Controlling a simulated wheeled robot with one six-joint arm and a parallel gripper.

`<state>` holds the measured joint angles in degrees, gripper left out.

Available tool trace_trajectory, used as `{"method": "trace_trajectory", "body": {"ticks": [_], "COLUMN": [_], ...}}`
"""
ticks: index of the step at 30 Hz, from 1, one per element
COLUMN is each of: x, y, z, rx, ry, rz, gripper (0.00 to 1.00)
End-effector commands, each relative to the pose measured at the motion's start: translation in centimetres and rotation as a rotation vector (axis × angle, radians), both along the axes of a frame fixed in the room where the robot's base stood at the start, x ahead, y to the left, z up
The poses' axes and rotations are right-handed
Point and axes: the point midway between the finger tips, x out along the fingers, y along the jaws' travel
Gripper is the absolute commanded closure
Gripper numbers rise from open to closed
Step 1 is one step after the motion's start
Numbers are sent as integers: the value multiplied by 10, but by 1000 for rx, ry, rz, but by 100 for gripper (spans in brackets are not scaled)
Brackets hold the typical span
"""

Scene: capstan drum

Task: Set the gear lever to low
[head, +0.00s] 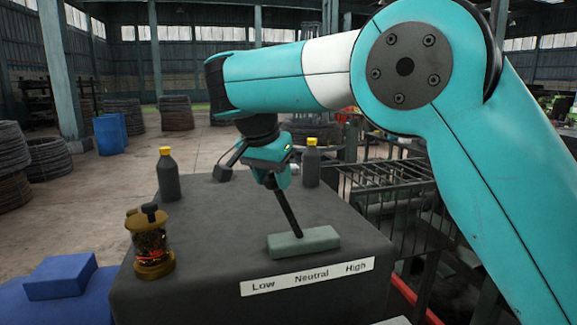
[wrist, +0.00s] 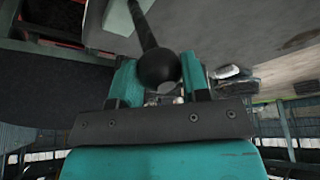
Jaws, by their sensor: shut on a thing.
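The gear lever (head: 288,212) is a black rod rising from a grey-green base block (head: 303,242) on the dark machine top. It leans to the left, toward the "Low" end of the white label strip (head: 307,284), which reads Low, Neutral, High. My gripper (head: 273,178) is at the lever's upper end and hides its knob in the head view. In the wrist view the round black knob (wrist: 158,69) sits between the two teal fingers of my gripper (wrist: 160,75), which is shut on it.
Two black bottles with yellow caps, one at left (head: 168,174) and one behind (head: 311,163), stand on the dark top (head: 215,215). A glass oiler with a brass base (head: 151,240) is at left. Metal railing (head: 405,190) stands to the right.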

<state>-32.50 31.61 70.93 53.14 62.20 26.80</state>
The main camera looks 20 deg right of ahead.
Motion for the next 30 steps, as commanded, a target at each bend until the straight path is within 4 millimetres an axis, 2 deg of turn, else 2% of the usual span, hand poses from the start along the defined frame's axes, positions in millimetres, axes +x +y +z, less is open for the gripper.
{"method": "trace_trajectory", "body": {"ticks": [7,23,24,26,30], "x": [0,0,-1,0,0], "y": [17,26,26,25,21], "z": [-6,-11,-12,-12,-10], "rx": [2,2,1,1,1], "ry": [-2,1,2,2,0], "rz": [3,12,13,12,4], "gripper": [100,100,50,36,35]}}
